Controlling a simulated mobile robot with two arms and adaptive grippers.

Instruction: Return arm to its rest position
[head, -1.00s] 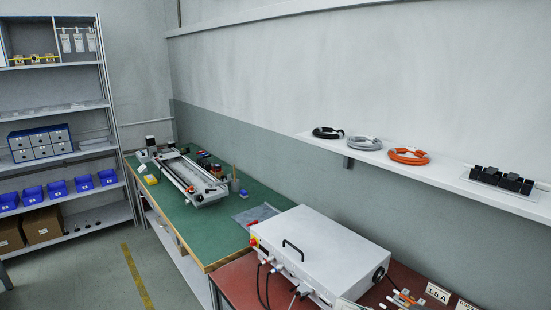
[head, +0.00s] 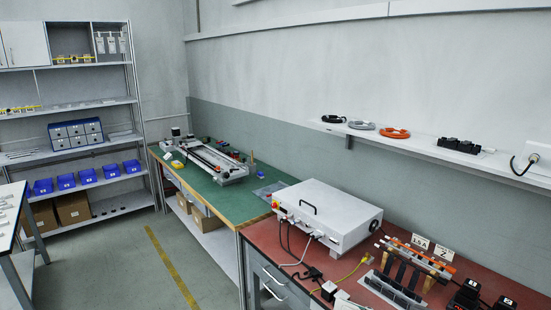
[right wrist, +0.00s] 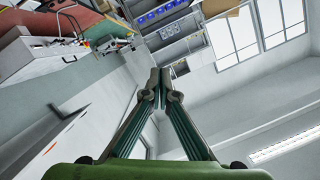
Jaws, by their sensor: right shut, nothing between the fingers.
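My right gripper (right wrist: 160,88) shows in the right wrist view. Its two fingers meet at the tips, with nothing between them, and it is clear of the furniture. No gripper shows in the head view, and my left gripper is in neither view. The gantry device (head: 208,160), a long pale frame with rails, lies on the green bench (head: 212,200) by the wall in the head view.
A white box (head: 328,213) with cables stands on the red bench (head: 405,245), beside racks and black items. A wall shelf (head: 430,150) holds cable coils. A shelving unit (head: 75,101) stands at the back left, and a table (head: 10,215) at the left edge. Grey floor between is free.

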